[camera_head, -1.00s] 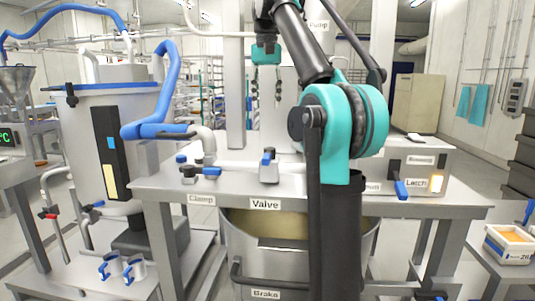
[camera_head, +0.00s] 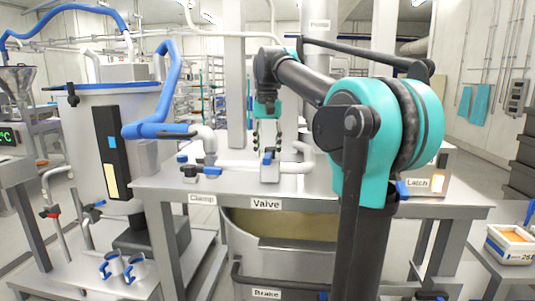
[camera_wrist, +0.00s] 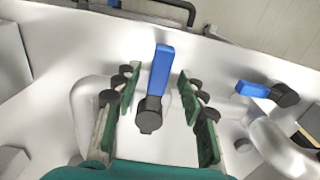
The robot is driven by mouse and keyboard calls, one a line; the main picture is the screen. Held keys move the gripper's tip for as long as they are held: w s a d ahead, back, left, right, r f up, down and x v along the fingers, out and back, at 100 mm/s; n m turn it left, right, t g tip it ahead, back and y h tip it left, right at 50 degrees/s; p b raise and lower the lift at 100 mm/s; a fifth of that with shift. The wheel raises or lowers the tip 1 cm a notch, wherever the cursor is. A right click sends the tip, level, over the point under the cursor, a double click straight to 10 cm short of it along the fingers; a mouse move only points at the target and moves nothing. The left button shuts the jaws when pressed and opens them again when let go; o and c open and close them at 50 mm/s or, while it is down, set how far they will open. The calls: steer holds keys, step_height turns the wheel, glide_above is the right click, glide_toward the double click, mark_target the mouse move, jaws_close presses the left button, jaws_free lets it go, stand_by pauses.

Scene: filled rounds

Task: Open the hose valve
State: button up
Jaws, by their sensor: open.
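The hose valve (camera_head: 269,169) stands on the steel table behind the "Valve" label (camera_head: 265,204). It has a blue lever handle, seen in the wrist view (camera_wrist: 161,68) pointing toward the picture's top from a dark round hub (camera_wrist: 149,115). My gripper (camera_head: 267,142) points down above the valve. In the wrist view its two green-padded fingers are open, one on each side of the handle, with visible gaps between. I cannot tell whether the fingers are low enough to be level with the handle.
A second blue-handled valve, by the "Clamp" label (camera_head: 202,198), stands left of the hose valve; its blue lever (camera_wrist: 252,89) shows right in the wrist view. White pipes run alongside. A large pot (camera_head: 285,224) stands under the table. The "Latch" box (camera_head: 419,182) is at right.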

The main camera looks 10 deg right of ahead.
steer(key=shift+f, duration=0.7)
steer(key=shift+c, duration=0.4)
jaws_close()
